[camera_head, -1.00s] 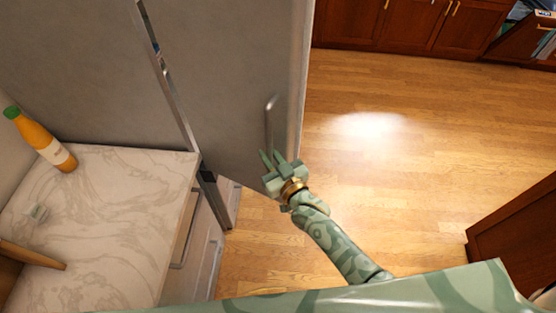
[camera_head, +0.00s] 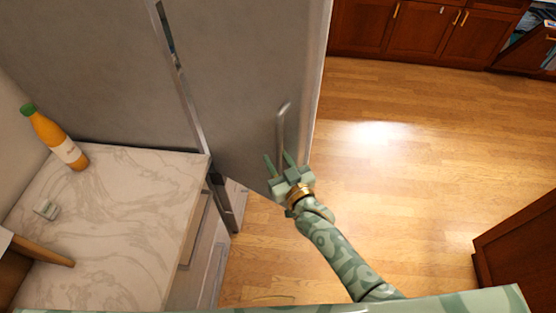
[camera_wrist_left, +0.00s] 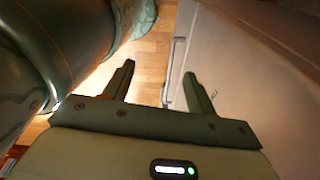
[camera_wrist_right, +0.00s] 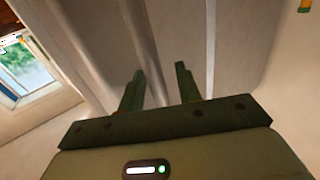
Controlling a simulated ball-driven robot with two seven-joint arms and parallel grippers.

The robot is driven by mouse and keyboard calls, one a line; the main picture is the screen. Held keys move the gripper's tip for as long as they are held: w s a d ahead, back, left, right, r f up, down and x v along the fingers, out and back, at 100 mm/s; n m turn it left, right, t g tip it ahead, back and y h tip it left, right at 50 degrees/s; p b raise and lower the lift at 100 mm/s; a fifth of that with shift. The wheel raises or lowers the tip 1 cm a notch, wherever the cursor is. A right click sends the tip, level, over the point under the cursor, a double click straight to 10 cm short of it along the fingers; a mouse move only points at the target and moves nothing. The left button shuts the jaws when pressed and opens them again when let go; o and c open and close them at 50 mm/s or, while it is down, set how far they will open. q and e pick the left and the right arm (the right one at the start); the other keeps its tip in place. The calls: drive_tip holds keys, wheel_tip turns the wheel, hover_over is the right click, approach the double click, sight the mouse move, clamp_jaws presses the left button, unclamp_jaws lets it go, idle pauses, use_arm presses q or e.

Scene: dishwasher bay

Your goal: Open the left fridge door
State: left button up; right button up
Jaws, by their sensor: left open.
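The grey fridge door (camera_head: 245,80) stands swung out, with floor beyond its free edge. Its thin metal bar handle (camera_head: 283,125) is near that edge. My right gripper (camera_head: 279,160) is at the handle's lower end, its fingers apart on either side of the bar. In the right wrist view my right gripper (camera_wrist_right: 161,72) shows a gap between the fingers, with a blurred pale strip of the door or handle behind. My left gripper (camera_wrist_left: 159,75) shows only in the left wrist view, open and empty, near a pale front with a bar handle (camera_wrist_left: 173,70).
A marble counter (camera_head: 120,220) fills the lower left, with an orange bottle (camera_head: 55,138) and a small clear object (camera_head: 46,209). Bare wood floor (camera_head: 400,180) lies right of the door. Wooden cabinets (camera_head: 420,25) stand at the back, another (camera_head: 520,245) at the right.

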drive_tip(key=shift+s+d, duration=0.1)
drive_tip(key=shift+s+d+f, duration=0.1)
drive_tip(key=shift+s+d, duration=0.1)
drive_tip(key=shift+s, duration=0.1)
drive_tip(key=v, duration=1.5)
drive_tip(key=shift+s+b, duration=0.25)
drive_tip(key=shift+b, duration=0.05)
drive_tip(key=shift+a, duration=0.1)
